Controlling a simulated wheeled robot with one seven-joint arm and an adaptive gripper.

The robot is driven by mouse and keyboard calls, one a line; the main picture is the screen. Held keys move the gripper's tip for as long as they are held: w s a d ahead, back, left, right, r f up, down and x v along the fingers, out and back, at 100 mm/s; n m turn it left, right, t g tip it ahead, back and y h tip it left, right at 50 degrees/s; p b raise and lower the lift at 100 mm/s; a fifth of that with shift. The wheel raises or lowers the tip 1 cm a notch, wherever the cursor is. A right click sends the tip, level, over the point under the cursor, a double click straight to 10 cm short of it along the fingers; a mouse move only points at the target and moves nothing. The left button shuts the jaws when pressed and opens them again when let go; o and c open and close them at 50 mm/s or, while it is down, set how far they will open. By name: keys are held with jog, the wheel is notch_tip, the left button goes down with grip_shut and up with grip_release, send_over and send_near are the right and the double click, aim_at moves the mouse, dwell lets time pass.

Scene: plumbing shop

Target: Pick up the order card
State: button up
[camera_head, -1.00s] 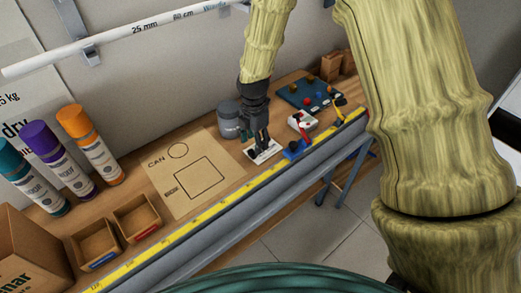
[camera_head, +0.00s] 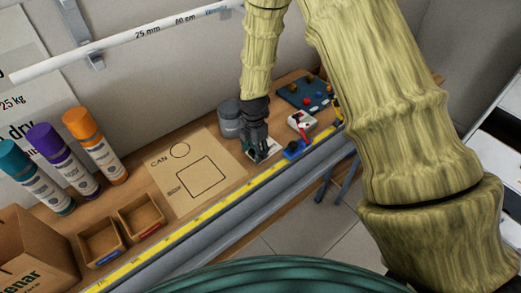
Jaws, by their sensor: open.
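The order card (camera_head: 275,150) is a small white card with dark print, lying on the wooden bench between the brown layout sheet and the blue-based red-handled item. My gripper (camera_head: 258,154) points down right over the card and hides much of it. Its dark fingers are open, with the tips at or just above the card. I cannot tell whether they touch it.
A grey can (camera_head: 230,118) stands close behind my gripper. A blue item with a red handle (camera_head: 294,149) and a white box (camera_head: 301,121) are close on the right. A yellow tape measure (camera_head: 205,215) runs along the bench's front edge.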

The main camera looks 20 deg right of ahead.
jog(key=shift+c, duration=0.4)
jog(key=c, duration=0.9)
jog(key=shift+r, duration=0.1)
